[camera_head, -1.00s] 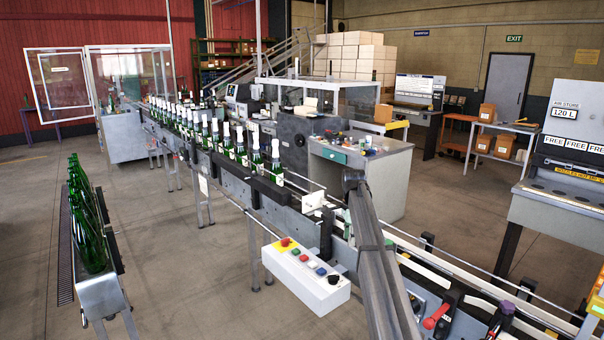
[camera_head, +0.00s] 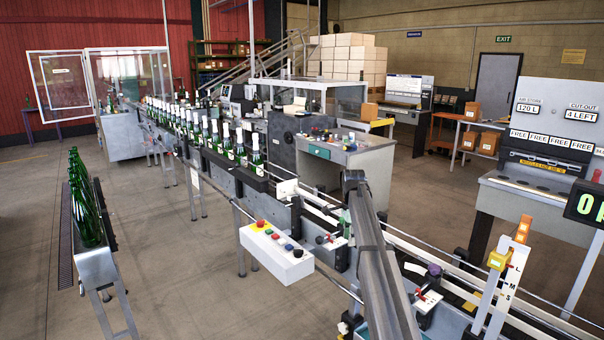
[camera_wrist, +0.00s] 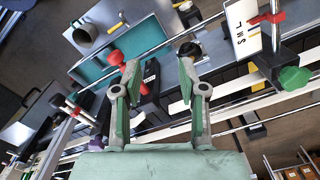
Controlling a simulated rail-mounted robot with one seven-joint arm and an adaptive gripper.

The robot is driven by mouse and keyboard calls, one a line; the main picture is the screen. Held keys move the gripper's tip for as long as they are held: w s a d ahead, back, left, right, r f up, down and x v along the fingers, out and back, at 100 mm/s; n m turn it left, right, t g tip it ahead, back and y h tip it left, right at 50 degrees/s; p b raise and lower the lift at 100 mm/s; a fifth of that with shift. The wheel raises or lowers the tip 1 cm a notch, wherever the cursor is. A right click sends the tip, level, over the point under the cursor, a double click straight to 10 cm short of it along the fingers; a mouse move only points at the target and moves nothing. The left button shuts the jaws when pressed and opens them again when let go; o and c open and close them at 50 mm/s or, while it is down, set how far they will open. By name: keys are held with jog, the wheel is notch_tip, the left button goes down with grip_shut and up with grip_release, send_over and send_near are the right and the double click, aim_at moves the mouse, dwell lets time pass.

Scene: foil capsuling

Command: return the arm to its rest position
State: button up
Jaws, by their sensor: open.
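My gripper (camera_wrist: 160,62) is in the wrist view with its two fingers spread apart and nothing between them. It is over the line's fittings, with a teal-lined tray (camera_wrist: 125,42) behind the fingertips. A red-topped lever shows by the left finger. In the head view my grey arm (camera_head: 372,250) stands in front of the conveyor (camera_head: 325,212), and the gripper itself cannot be made out there.
Green bottles with white tops (camera_head: 256,158) line the conveyor. Loose green bottles (camera_head: 84,205) stand on a narrow rack at left. A button box (camera_head: 277,252) juts out in front. A white L-M-S scale (camera_head: 508,280) rises at right. Floor between rack and conveyor is clear.

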jog(key=s+f+n+b, duration=0.1)
jog(key=s+f+n, duration=0.3)
jog(key=s+f, duration=0.75)
jog(key=s+f+n+g+b, duration=0.15)
jog(key=s+f+n, duration=0.5)
jog(key=f, duration=0.85)
jog(key=s+f+n+t+b, duration=0.1)
jog(key=s+f+n, duration=0.2)
jog(key=s+f, duration=0.9)
jog(key=s+f+g+b, duration=0.2)
jog(key=s+f, duration=0.5)
jog(key=s, duration=0.7)
jog(key=s+f+n+g+b, duration=0.1)
jog(key=s+f, duration=0.6)
jog(key=s, duration=0.8)
jog(key=s+f+n+g+b, duration=0.1)
jog(key=s+f+g+b, duration=0.2)
jog(key=s+f, duration=0.5)
jog(key=s, duration=0.7)
jog(key=shift+s+a, duration=0.15)
jog(key=shift+a, duration=0.1)
jog(key=shift+f+n, duration=0.1)
jog(key=shift+n, duration=0.15)
